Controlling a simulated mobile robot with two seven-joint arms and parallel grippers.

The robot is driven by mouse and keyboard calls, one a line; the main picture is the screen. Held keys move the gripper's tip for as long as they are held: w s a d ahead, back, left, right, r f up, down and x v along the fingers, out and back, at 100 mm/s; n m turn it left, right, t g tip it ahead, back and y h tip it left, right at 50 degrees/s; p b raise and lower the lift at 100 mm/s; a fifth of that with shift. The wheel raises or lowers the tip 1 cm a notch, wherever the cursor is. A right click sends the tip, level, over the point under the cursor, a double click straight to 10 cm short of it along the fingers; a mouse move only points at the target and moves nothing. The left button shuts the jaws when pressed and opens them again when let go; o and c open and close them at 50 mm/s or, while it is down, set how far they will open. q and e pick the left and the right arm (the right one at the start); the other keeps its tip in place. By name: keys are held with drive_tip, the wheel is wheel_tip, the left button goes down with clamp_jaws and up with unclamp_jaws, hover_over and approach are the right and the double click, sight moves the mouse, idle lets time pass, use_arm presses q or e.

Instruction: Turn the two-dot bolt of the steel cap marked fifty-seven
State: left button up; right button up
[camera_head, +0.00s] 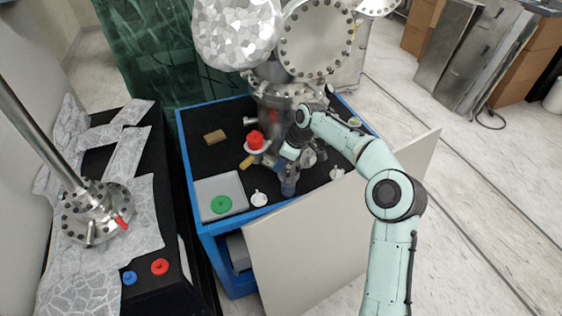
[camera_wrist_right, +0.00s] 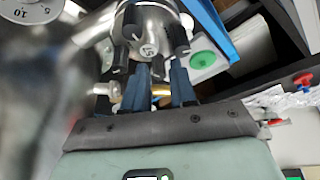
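A steel cap (camera_wrist_right: 149,22) fills the upper middle of the right wrist view. A small label (camera_wrist_right: 149,52) on it appears to read 57, turned on its side. Dark bolts stand around its rim, one at upper left (camera_wrist_right: 131,27) and others to the right and below. I cannot make out dots on any of them. My right gripper (camera_wrist_right: 161,70) has its two blue fingers apart at the cap's near edge, with nothing clearly held between them. In the head view my right arm (camera_head: 303,118) reaches down among the steel parts, and the cap is mostly hidden there. My left gripper is out of view.
The blue-edged cart (camera_head: 183,165) carries a red knob (camera_head: 256,140), a brown block (camera_head: 214,137), a grey plate (camera_head: 208,188) with a green disc (camera_head: 221,204), and small white pieces. A large steel chamber (camera_head: 315,38) stands behind. A pale panel (camera_head: 320,235) leans in front.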

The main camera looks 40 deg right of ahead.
clamp_jaws()
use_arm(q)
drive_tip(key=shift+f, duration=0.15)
use_arm(e)
drive_tip(key=shift+m+h+b, duration=0.6)
drive_tip(key=shift+m+b, duration=0.4)
drive_tip(key=shift+m, duration=0.5)
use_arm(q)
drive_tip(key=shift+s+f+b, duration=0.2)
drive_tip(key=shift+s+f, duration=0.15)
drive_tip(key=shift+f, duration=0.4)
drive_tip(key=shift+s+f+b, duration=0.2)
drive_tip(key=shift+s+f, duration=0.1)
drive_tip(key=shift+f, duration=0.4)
use_arm(e)
drive_tip(key=shift+a+m+t+h, duration=0.1)
drive_tip(key=shift+m+t+h, duration=0.35)
drive_tip(key=shift+m, duration=1.05)
drive_tip(key=shift+s, duration=0.1)
